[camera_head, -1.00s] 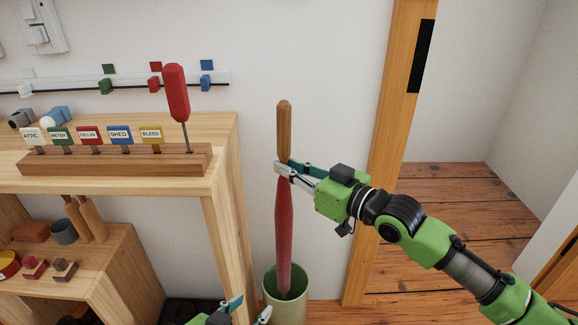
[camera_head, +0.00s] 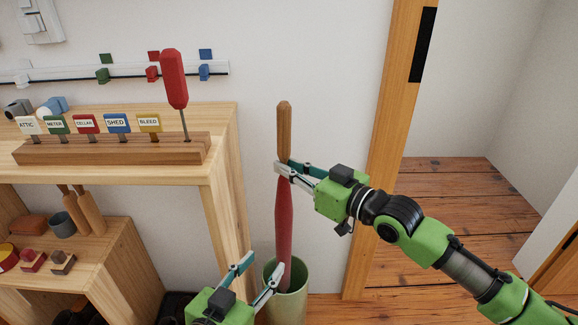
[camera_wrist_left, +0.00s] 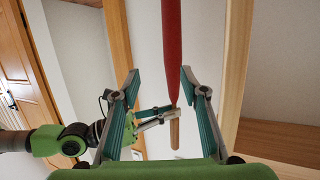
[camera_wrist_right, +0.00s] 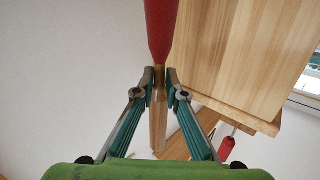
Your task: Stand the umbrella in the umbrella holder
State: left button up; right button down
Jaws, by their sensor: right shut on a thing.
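The red umbrella (camera_head: 284,225) stands upright with its wooden handle (camera_head: 284,130) on top. Its lower end is inside the rim of the pale green umbrella holder (camera_head: 288,307). My right gripper (camera_head: 281,168) is shut on the umbrella just below the handle; the right wrist view shows its fingers (camera_wrist_right: 159,80) on the narrow neck. My left gripper (camera_head: 262,272) is open, low down, just left of the umbrella and the holder's rim. In the left wrist view the umbrella (camera_wrist_left: 172,50) shows beyond the spread fingers (camera_wrist_left: 160,85). The umbrella's tip is hidden inside the holder.
A wooden shelf unit (camera_head: 225,200) stands close on the left, with a labelled rack (camera_head: 110,151) and a red-handled screwdriver (camera_head: 174,80) on top. A door frame (camera_head: 385,150) is at the right. Bare wooden floor (camera_head: 440,190) lies beyond it.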

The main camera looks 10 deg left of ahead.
aim_at(289, 190)
jog(key=shift+f+b, duration=0.3)
jog(key=shift+f, duration=0.15)
jog(key=shift+f+b, duration=0.3)
jog(key=shift+f, duration=0.15)
jog(key=shift+f+b, duration=0.5)
jog(key=shift+f, duration=0.65)
jog(key=shift+f+b, duration=0.4)
jog(key=shift+b, duration=0.1)
pick_arm(q)
jog(key=s+r+t+h, duration=0.1)
jog(key=r+t, duration=0.4)
jog(key=r, duration=0.5)
jog(key=s+d+r+t+h, duration=0.1)
jog(key=s+r+t+h, duration=0.1)
jog(key=r+t, duration=0.3)
jog(key=shift+s+d+r+t+h+b, duration=0.25)
jog(key=shift+s+r+t+b, duration=0.35)
jog(key=shift+r, duration=1.8)
pick_arm(e)
jog(key=shift+f, duration=0.7)
pick_arm(q)
jog(key=shift+s, duration=0.15)
